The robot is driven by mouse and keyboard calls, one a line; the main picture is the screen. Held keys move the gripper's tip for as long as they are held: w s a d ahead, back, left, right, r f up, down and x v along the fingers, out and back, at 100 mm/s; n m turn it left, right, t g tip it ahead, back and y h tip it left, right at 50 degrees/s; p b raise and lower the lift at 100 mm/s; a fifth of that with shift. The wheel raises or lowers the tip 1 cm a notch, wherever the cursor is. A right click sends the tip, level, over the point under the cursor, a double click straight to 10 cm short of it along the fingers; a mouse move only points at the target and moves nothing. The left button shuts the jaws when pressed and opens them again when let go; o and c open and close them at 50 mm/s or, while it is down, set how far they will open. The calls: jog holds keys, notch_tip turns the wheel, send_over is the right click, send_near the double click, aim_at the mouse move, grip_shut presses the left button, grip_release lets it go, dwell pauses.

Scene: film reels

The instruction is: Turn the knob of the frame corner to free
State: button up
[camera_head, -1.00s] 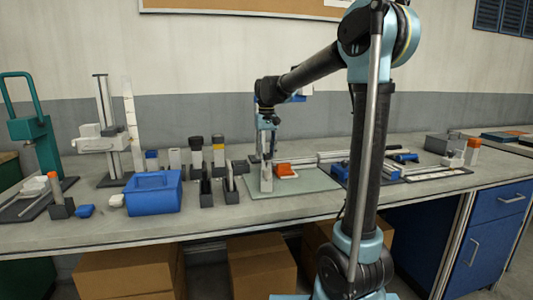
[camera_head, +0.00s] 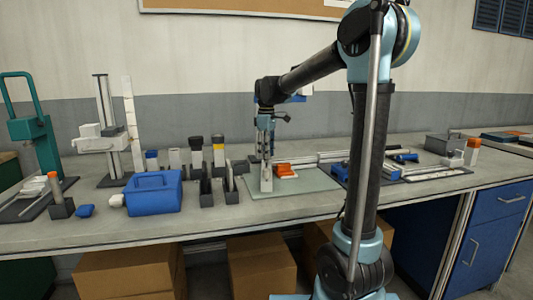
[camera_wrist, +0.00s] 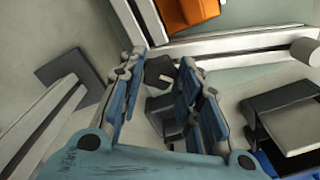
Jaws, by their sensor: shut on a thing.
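The frame corner of pale metal profiles (camera_wrist: 235,42) lies on the green mat, with an orange block (camera_wrist: 190,12) inside its angle. In the head view, the orange block (camera_head: 286,171) is just right of my gripper (camera_head: 266,156), which points down over the mat. In the wrist view my gripper (camera_wrist: 163,62) has its blue fingers either side of a small dark knob (camera_wrist: 159,77) and is shut on it. The fingers partly hide the knob, and its markings cannot be read. A dark block (camera_wrist: 168,118) shows below it between the fingers.
The green mat (camera_head: 315,182) has bare room at its front. A blue bin (camera_head: 153,198) and several upright holders stand to the left. A dark tray of tools (camera_head: 345,172) lies to the right. A pale profile with a dark foot (camera_wrist: 65,68) is left in the wrist view.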

jog(key=n, duration=0.6)
jog(key=shift+w+r+n, duration=0.1)
jog(key=shift+w+n, duration=0.05)
jog(key=shift+n, duration=0.15)
dwell(0.5)
jog(key=o, duration=1.1)
notch_tip(320, 180, up, 12)
jog(key=shift+d+f, duration=0.1)
